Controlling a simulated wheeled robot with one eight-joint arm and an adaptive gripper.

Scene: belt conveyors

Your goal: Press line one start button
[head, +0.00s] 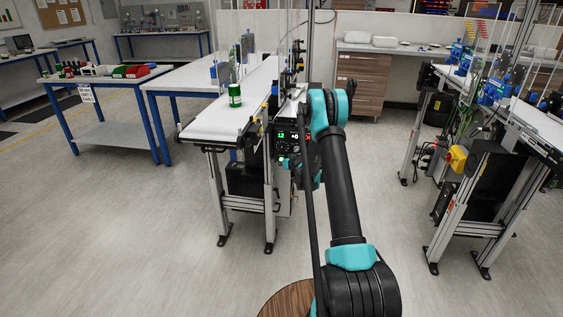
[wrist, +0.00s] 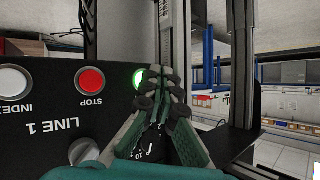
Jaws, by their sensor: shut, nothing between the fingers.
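In the wrist view a black control panel (wrist: 45,115) fills the left side, lettered LINE 1. A lit green button (wrist: 138,78) sits at its right, partly hidden by my gripper (wrist: 165,82). Its label is hidden. A red button (wrist: 90,81) labelled STOP and a white button (wrist: 14,82) labelled INDEX are to its left. My gripper's fingers are shut and empty, with their tips overlapping the green button's right edge. I cannot tell whether they touch it. In the head view the panel (head: 283,136) shows beside my arm, which hides part of it.
A second conveyor (head: 535,118) stands at the right. A blue-legged table (head: 100,78) is at the left.

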